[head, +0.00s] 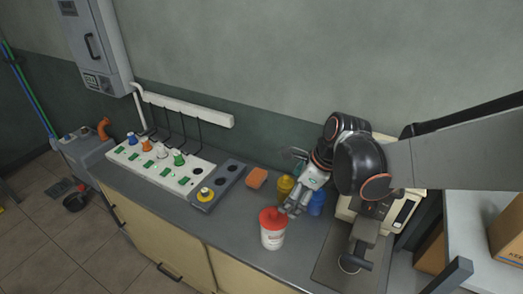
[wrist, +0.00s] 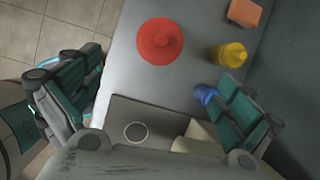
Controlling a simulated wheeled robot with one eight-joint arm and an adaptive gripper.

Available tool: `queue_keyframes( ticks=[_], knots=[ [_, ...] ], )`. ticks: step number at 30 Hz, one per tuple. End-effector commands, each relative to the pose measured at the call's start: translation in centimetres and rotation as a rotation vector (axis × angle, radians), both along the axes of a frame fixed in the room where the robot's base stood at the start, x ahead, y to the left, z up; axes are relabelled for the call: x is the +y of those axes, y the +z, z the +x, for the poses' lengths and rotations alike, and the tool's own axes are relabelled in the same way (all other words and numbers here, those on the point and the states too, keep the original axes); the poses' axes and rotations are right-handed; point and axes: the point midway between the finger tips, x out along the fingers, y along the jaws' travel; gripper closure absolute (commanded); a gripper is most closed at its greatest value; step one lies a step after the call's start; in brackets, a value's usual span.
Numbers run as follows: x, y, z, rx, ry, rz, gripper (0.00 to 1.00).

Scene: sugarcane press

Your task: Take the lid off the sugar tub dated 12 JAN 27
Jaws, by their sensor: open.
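A white tub (head: 273,240) with a red lid (head: 270,217) stands upright on the grey counter. A label shows on its side, but I cannot read a date. The lid is on the tub. My gripper (head: 290,207) is open and empty, just right of the lid in the head view. In the wrist view its fingers (wrist: 160,78) are spread wide, with bare counter between them.
A yellow-topped container (head: 285,186) and a blue one (head: 317,206) stand close by; the blue one (wrist: 205,94) is beside my right finger in the wrist view. An orange block (head: 257,178) lies behind. A cream machine (head: 345,205) stands right. Counter left of the tub is clear.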

Motion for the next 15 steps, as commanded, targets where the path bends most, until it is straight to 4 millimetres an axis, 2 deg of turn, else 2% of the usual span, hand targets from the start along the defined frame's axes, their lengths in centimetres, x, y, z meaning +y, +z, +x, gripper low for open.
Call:
queue_keyframes(
  ticks=[7, 15],
  knots=[
    [0.6, -1.1, 0.8, 0.061, -0.107, 0.048, 0.01],
    [2.2, -5.7, 1.8, 0.061, -0.106, 0.048, 0.01]
  ],
)
